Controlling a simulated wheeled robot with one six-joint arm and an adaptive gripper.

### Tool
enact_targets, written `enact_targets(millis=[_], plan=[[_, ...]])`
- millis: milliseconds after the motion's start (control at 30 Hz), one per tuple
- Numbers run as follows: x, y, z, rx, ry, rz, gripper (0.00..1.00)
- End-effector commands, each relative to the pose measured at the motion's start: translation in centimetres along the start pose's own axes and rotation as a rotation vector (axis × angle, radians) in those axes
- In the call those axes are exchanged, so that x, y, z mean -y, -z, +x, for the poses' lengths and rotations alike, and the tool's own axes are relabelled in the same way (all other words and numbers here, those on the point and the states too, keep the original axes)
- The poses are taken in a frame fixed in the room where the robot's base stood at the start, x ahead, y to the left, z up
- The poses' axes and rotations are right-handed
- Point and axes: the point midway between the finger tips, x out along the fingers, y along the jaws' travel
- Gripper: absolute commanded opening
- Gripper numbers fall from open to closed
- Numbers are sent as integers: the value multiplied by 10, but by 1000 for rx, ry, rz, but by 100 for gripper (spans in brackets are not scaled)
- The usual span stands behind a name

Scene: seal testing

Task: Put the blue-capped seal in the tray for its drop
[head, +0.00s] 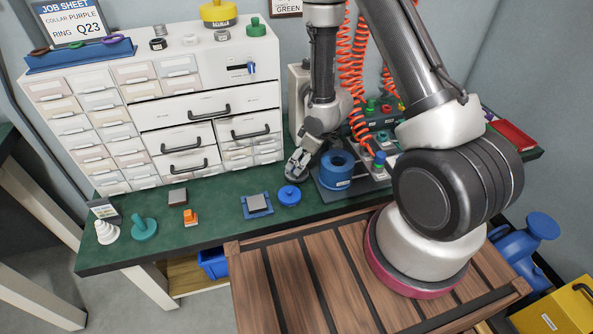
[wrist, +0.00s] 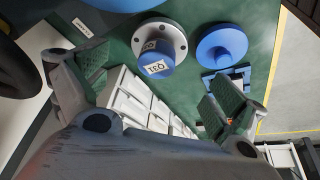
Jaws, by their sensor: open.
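In the wrist view, a seal with a blue cap (wrist: 155,51) and a labelled end stands on a grey holed flange, on the green bench. My gripper (wrist: 153,85) is open, its two padded fingers spread apart with nothing between them. In the head view my gripper (head: 296,166) is low over the bench before the drawer cabinet and appears to hide the blue-capped seal. A small blue tray (head: 260,214) with a grey square pad lies to its left; it also shows in the wrist view (wrist: 209,79). A blue knobbed disc (head: 289,195) lies beside the tray.
The white drawer cabinet (head: 190,105) stands behind. White (head: 107,232), teal (head: 144,228) and orange (head: 190,217) pieces are at the left. Bare bench (head: 215,236) lies between them and the tray.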

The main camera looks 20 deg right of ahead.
Motion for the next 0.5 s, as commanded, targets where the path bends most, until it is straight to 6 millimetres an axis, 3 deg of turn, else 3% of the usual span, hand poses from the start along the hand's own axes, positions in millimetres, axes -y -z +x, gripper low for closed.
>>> enact_targets(millis=[333,500], plan=[[-4,-3,51,2,1,1,96],[-4,-3,65,1,-1,2,96]])
